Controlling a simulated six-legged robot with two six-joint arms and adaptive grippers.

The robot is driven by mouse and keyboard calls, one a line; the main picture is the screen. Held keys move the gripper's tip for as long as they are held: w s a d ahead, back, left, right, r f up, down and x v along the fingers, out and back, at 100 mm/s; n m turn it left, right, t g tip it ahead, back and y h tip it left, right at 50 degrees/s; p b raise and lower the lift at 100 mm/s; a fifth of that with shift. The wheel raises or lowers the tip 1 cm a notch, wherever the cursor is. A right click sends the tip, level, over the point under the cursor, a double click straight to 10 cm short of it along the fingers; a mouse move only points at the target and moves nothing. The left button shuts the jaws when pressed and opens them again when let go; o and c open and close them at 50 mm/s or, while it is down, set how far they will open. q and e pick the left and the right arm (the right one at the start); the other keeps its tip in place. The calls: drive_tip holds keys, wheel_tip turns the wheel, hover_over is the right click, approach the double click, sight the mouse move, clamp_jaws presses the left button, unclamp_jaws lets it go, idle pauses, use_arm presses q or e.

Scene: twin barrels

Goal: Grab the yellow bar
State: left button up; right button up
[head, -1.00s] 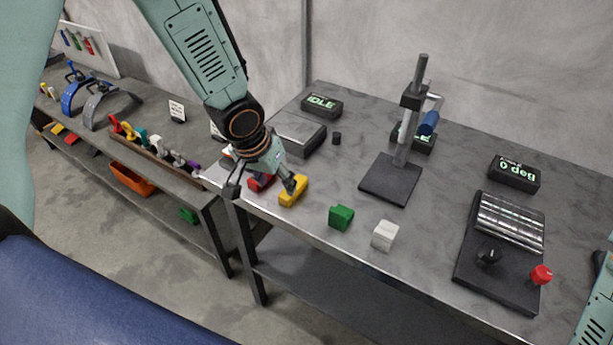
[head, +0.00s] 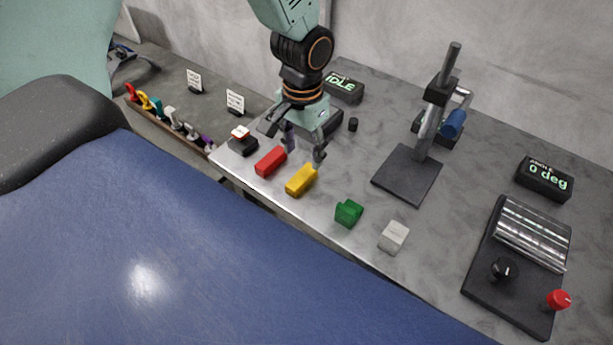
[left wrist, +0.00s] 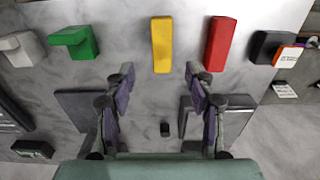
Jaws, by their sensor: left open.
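The yellow bar (head: 301,180) lies on the grey workbench near its front edge, between a red bar (head: 271,161) and a green block (head: 348,213). In the left wrist view the yellow bar (left wrist: 161,44) lies beyond the fingertips, roughly between their lines. My left gripper (head: 304,150) is open and empty, above the bench and just behind the yellow bar. In the left wrist view its two fingers (left wrist: 160,75) are spread apart, with bare bench between them. My right gripper is not in view.
A white block (head: 394,236) sits right of the green block. A black press stand (head: 407,174) and a roller device (head: 517,262) stand farther right. A small black box (head: 243,143) is left of the red bar. Bare bench lies between these.

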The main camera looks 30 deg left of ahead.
sight(301, 176)
use_arm(q)
drive_tip(key=f, duration=0.6)
drive_tip(key=shift+s+a, duration=0.15)
drive_tip(key=shift+a, duration=0.15)
drive_tip(key=shift+d+f, duration=0.25)
drive_tip(key=shift+f, duration=0.25)
drive_tip(key=shift+a, duration=0.1)
drive_tip(key=shift+a+f, duration=0.15)
drive_tip(key=shift+a, duration=0.05)
drive_tip(key=shift+c, duration=0.9)
drive_tip(key=shift+d, duration=0.25)
drive_tip(key=c, duration=0.5)
drive_tip(key=shift+a, duration=0.1)
clamp_jaws()
